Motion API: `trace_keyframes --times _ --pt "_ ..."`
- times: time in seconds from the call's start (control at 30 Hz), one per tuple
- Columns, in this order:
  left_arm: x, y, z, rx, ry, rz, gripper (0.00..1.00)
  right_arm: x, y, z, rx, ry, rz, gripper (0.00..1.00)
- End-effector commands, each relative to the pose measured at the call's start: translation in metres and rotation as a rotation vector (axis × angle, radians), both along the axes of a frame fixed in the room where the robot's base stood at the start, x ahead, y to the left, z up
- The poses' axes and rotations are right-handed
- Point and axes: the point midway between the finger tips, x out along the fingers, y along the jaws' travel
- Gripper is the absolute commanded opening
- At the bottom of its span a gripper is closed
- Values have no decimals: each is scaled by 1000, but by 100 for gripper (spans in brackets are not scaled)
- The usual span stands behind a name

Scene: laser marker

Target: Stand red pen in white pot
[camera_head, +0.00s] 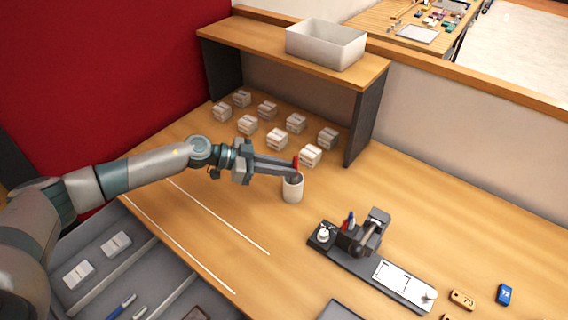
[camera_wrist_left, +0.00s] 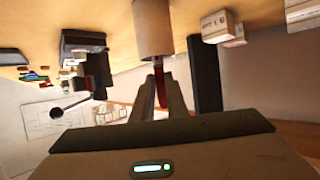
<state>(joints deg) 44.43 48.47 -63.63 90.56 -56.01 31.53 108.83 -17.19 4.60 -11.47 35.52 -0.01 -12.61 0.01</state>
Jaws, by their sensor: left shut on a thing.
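The white pot (camera_head: 293,189) stands upright on the wooden table, right of the middle of the head view. My left gripper (camera_head: 294,172) reaches in from the left and is right at the pot's rim. It is shut on the red pen (camera_head: 296,161), whose red end shows just above the fingers. In the left wrist view the red pen (camera_wrist_left: 160,88) lies between the two fingers and points at the pot (camera_wrist_left: 153,30). The pen's lower end is hidden, so I cannot tell how far it is inside the pot. My right gripper is not in view.
A dark marking device (camera_head: 365,255) with red and blue pens stands right of the pot. Several small white boxes (camera_head: 277,138) sit behind, under a shelf (camera_head: 225,33) bearing a white bin (camera_head: 325,45). An open drawer (camera_head: 150,262) is at the lower left.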

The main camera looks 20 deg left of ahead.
Motion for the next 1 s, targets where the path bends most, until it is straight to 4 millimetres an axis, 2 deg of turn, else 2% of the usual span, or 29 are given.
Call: trace_keyframes --times 0.2,0.63,0.67,0.73,0.77,1.0 --pt "0 -1 -9 -1 -1 0 0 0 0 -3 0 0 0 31" --pt "0 0 -12 -1 -1 0 0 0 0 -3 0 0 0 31" --pt "0 0 -12 -1 0 0 15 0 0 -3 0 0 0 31" --pt "0 0 -12 -1 -1 0 32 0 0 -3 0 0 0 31" --pt "0 0 -12 -1 -1 0 35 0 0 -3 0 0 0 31" --pt "0 0 -12 0 -1 0 35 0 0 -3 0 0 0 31"
